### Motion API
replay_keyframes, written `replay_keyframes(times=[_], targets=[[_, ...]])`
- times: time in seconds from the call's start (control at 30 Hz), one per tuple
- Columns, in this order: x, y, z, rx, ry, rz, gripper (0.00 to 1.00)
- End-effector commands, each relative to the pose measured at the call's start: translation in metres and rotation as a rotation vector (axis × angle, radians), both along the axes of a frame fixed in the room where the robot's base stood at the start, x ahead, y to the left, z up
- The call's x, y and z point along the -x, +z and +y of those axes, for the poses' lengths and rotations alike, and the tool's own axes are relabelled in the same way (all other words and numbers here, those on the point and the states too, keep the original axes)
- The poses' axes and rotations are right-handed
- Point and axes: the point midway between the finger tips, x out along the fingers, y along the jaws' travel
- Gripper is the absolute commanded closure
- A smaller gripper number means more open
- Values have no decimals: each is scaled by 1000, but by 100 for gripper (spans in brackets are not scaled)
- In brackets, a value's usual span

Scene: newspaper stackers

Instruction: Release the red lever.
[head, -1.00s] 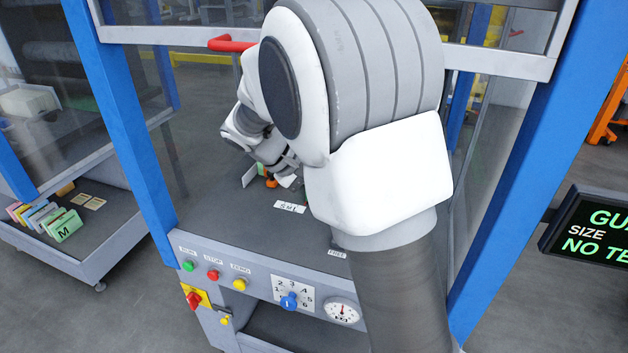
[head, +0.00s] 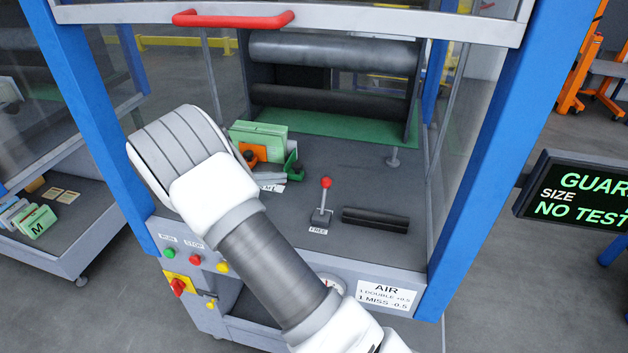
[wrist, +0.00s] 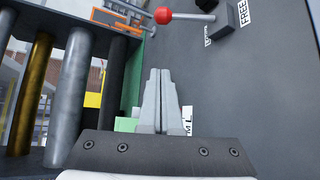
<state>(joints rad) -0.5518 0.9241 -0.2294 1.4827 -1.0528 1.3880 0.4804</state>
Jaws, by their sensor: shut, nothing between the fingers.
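The red lever (head: 326,183) has a red ball on a thin grey rod. In the head view it stands nearly upright from a dark base on the machine bed, behind a label reading FREE (head: 318,231). In the wrist view its red ball (wrist: 163,15) is at the top, with the rod running right to the base (wrist: 228,18). My gripper (wrist: 160,72) is shut and empty, apart from the lever, with its fingertips below the ball in the picture. In the head view my arm hides part of the gripper.
A green block (head: 258,138) and an orange piece (head: 250,153) sit left of the lever. A dark bar (head: 375,219) lies to its right. Dark rollers (head: 335,52) are behind. A guard frame with a red handle (head: 232,18) is above. Blue posts flank the opening.

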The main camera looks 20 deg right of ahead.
Motion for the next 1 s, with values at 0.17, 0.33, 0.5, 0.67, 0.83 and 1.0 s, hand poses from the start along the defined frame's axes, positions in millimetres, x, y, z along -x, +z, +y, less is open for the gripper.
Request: replay_keyframes(times=[0.17,0.33,0.5,0.67,0.83,1.0], targets=[[0,0,0,-1,0,0,100],[-1,-3,-8,-1,-1,2,100],[-4,-11,-34,-1,-4,3,100],[-10,-22,-67,0,-5,2,100],[-14,-32,-98,-2,-3,2,100],[7,-21,-93,-2,1,2,100]])
